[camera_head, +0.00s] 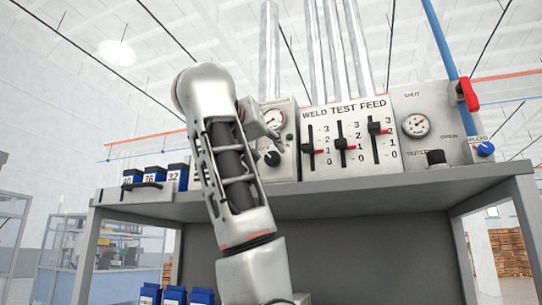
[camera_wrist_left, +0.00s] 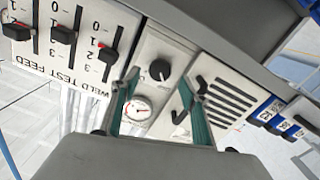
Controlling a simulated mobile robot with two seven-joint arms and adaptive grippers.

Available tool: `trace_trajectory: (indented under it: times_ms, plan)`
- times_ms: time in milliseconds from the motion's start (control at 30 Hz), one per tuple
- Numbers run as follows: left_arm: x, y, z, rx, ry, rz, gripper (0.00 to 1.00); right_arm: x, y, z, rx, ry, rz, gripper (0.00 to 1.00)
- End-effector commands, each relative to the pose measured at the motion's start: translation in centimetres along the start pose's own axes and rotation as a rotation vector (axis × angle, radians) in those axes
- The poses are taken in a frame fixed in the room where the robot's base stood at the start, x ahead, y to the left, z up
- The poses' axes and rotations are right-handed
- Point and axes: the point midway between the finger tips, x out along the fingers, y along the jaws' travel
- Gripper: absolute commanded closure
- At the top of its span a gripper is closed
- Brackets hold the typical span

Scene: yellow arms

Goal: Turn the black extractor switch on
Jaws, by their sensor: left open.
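A round black knob (camera_head: 272,158) sits on the small grey panel below a gauge, left of the weld test feed panel. It also shows in the left wrist view (camera_wrist_left: 160,70), between the fingertips. I cannot read a label that marks it as the extractor switch. My left gripper (camera_wrist_left: 159,78) is open, its two teal fingers on either side of the knob in that picture; contact cannot be told. In the head view my left gripper (camera_head: 257,122) is in front of the panel, its fingers largely hidden. My right gripper is not in view.
The weld test feed panel (camera_head: 346,141) with three red-marked sliders stands right of the knob. Further right are an outlet gauge (camera_head: 416,125), a black knob (camera_head: 436,158) and a red valve handle (camera_head: 469,94). Blue numbered boxes (camera_head: 178,177) stand left on the grey shelf (camera_head: 385,198).

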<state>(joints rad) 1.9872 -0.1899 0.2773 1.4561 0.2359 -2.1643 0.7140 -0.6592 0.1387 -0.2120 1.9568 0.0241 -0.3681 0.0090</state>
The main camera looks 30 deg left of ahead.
Motion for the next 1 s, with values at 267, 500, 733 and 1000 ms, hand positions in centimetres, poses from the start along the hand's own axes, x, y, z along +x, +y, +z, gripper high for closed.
trace_trajectory:
  times_ms: [267,500,733,1000]
  plan:
    - [3.7,0.0,-0.2,0.0,0.0,-0.002,0.55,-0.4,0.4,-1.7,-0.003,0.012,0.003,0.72]
    - [4.6,0.0,0.0,0.0,0.0,0.0,0.55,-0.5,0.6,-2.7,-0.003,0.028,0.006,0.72]
    - [4.6,0.0,0.0,0.0,0.001,0.0,0.73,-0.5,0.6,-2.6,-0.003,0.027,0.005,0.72]
    - [4.5,0.0,0.0,0.002,0.001,0.0,0.94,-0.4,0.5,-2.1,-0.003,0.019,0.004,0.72]
